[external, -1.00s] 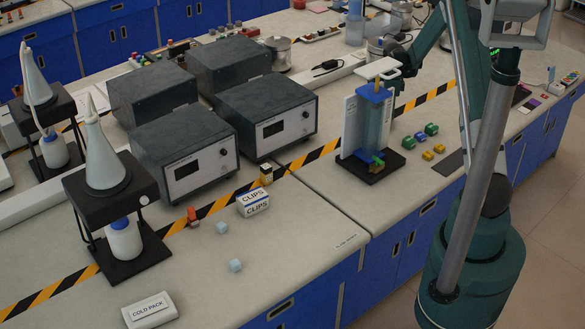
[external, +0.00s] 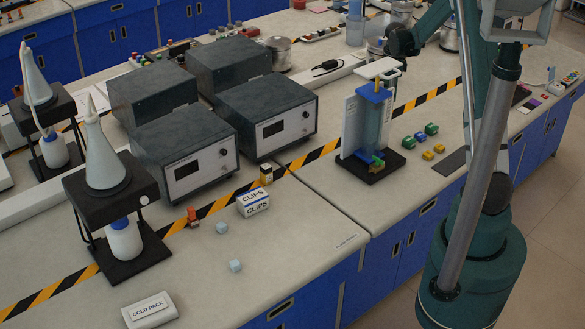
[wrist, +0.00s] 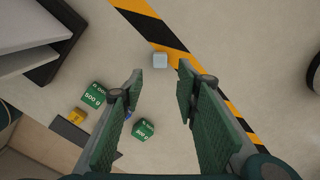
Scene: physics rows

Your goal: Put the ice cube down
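A pale blue-grey ice cube (wrist: 160,61) rests on the bench beside the black-and-yellow tape in the wrist view. My gripper (wrist: 160,71) is open, with its green-padded fingers on either side of the view and a clear gap between them. The cube shows between and slightly beyond the fingertips, touching neither. In the external view, I cannot make out the gripper's fingers or this cube. Two other pale blue cubes lie on the bench at the front in that view, one near the clips box (external: 222,227) and one closer to the edge (external: 235,265).
Green weights (wrist: 145,129) and a yellow weight (wrist: 77,116) lie near my gripper. The stand with a blue-topped column (external: 374,125) is close by, its dark base at the wrist view's upper left. Hazard tape (wrist: 225,95) crosses the bench. Grey instrument boxes (external: 266,113) stand further left.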

